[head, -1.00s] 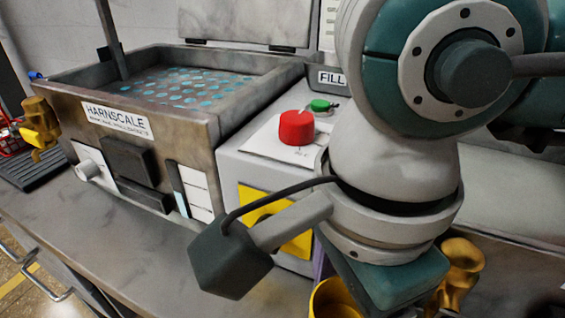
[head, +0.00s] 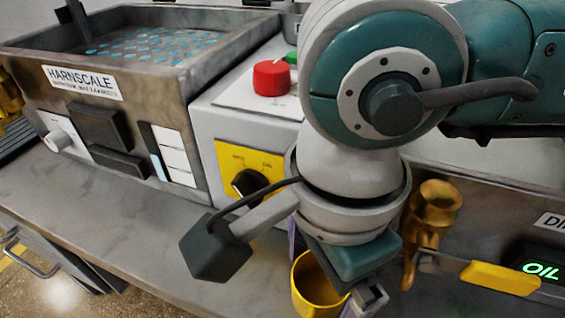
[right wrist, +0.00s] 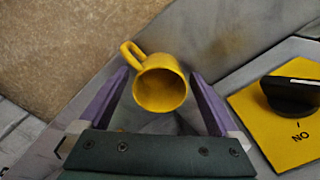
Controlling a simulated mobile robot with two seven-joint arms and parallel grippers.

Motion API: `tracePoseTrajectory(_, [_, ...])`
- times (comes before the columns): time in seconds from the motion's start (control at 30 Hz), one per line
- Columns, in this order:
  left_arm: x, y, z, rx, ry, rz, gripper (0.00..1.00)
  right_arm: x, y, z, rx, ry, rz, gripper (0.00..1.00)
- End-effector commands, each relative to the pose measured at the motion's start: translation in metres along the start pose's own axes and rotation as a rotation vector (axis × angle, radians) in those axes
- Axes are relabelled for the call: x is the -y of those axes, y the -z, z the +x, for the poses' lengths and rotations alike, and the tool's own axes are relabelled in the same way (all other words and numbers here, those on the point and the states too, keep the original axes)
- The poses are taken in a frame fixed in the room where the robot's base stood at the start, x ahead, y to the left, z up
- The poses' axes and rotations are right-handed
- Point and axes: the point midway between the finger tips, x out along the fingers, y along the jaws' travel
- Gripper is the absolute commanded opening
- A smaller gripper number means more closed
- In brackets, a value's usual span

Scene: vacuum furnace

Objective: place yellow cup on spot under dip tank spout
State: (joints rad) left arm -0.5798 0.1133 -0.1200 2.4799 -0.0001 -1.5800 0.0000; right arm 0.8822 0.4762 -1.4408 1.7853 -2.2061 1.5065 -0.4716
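The yellow cup (head: 312,292) is at the bottom of the head view, below my right wrist, its open rim showing. In the right wrist view the cup (right wrist: 160,90) sits between the two purple fingers of my right gripper (right wrist: 160,74), handle toward upper left. My left gripper is not in view.
A control box with a red button (head: 271,78) and a yellow knob panel (head: 240,165) stands behind my wrist. The HARNSCALE tank (head: 150,90) is at left. The grey counter (head: 130,225) is clear in front. Its edge and the floor (right wrist: 60,40) show in the wrist view.

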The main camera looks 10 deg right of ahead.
Motion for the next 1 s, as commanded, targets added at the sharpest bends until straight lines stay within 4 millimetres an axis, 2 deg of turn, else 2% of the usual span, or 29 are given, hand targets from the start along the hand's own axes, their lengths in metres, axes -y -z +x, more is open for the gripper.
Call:
tracePoseTrajectory(0.33, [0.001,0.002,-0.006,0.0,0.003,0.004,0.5,0.0,0.0,-0.004,0.001,0.0,0.0,0.98])
tracePoseTrajectory(0.7, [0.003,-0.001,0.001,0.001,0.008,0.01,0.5,0.001,-0.002,-0.076,0.001,0.005,-0.001,0.98])
tracePoseTrajectory(0.83, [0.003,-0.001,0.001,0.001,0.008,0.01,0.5,0.001,-0.002,-0.092,0.001,0.002,-0.001,1.0])
tracePoseTrajectory(1.0, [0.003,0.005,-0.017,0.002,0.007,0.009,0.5,0.002,-0.003,-0.112,0.007,-0.002,-0.003,1.0])
